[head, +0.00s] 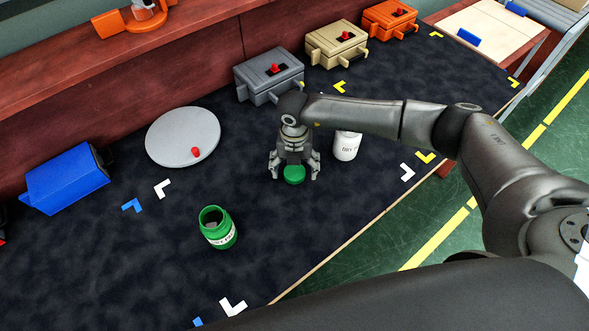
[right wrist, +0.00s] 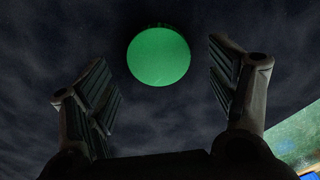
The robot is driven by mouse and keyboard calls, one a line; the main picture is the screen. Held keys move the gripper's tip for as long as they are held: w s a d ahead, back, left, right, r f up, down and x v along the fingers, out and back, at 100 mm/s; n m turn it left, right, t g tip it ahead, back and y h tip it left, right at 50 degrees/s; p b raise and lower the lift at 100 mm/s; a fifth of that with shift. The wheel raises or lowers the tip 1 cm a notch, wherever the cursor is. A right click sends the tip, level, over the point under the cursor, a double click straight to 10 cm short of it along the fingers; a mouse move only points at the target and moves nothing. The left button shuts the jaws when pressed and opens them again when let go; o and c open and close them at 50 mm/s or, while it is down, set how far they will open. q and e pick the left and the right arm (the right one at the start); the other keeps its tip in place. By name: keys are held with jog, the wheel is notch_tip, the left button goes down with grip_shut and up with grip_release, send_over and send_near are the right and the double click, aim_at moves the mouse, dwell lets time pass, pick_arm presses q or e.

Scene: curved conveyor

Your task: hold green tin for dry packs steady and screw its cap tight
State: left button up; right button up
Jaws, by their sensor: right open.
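The green tin (head: 217,229) with a white label stands open and upright on the dark mat, left of my right gripper. Its cap is off. The green cap (head: 294,175) lies on the mat below my right gripper (head: 296,172). In the right wrist view the cap (right wrist: 158,56) shows as a round green disc beyond the fingertips, roughly centred between them. The right gripper (right wrist: 160,85) is open, its fingers apart on either side of the cap and not touching it. My left gripper is not in view.
A white tin (head: 347,146) stands right of the gripper, partly behind my arm. A grey disc (head: 183,137) with a red knob lies behind the green tin. A blue box (head: 66,181) is at left. Grey (head: 268,83), tan (head: 337,48) and orange (head: 389,22) boxes line the back. Mat around the tin is clear.

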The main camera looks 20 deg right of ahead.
jog(key=shift+f, duration=0.85)
jog(key=c, duration=0.7)
